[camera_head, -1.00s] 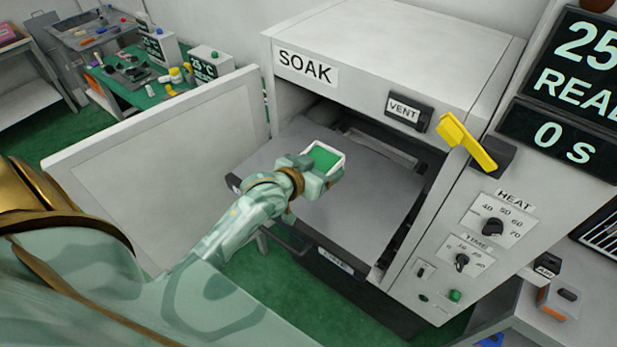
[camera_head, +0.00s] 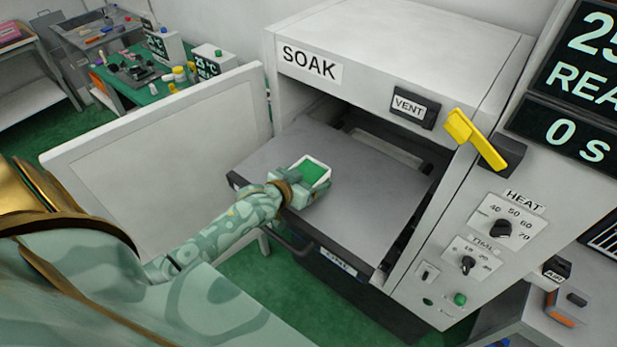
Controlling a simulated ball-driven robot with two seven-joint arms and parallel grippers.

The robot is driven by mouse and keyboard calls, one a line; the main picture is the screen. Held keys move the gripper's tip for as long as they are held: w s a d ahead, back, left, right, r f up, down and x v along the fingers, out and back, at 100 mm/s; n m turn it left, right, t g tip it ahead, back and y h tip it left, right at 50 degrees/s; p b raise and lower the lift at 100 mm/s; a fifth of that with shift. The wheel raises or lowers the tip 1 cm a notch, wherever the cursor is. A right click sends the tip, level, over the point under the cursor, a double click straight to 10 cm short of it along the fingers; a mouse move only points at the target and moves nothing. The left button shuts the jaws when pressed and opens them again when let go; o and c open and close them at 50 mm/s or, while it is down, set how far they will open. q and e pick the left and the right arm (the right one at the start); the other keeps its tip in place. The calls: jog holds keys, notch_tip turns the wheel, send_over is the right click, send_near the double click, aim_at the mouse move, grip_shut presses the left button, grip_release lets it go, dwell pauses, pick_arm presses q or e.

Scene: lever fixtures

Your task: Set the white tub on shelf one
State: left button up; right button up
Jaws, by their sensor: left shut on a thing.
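The white tub (camera_head: 325,168) is a small square tub with a green inside, upright in my left gripper (camera_head: 302,188). The gripper is shut on it. The tub appears over the front left part of the pulled-out grey shelf (camera_head: 365,205) of the SOAK oven. I cannot tell whether its underside touches the shelf. The shelf's front label (camera_head: 338,262) is too small to read clearly. My right gripper is not in view.
The oven (camera_head: 390,50) stands with its door (camera_head: 165,150) swung open at the left. A yellow lever (camera_head: 475,138) and the dials (camera_head: 500,229) are at the right. A black drawer-like front sits below the shelf. The shelf's middle and right are clear.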

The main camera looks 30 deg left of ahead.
pick_arm(q)
jog(key=o, duration=1.1)
jog(key=shift+c, duration=0.2)
jog(key=shift+r, duration=0.1)
jog(key=p+v, duration=0.1)
jog(key=v, duration=1.1)
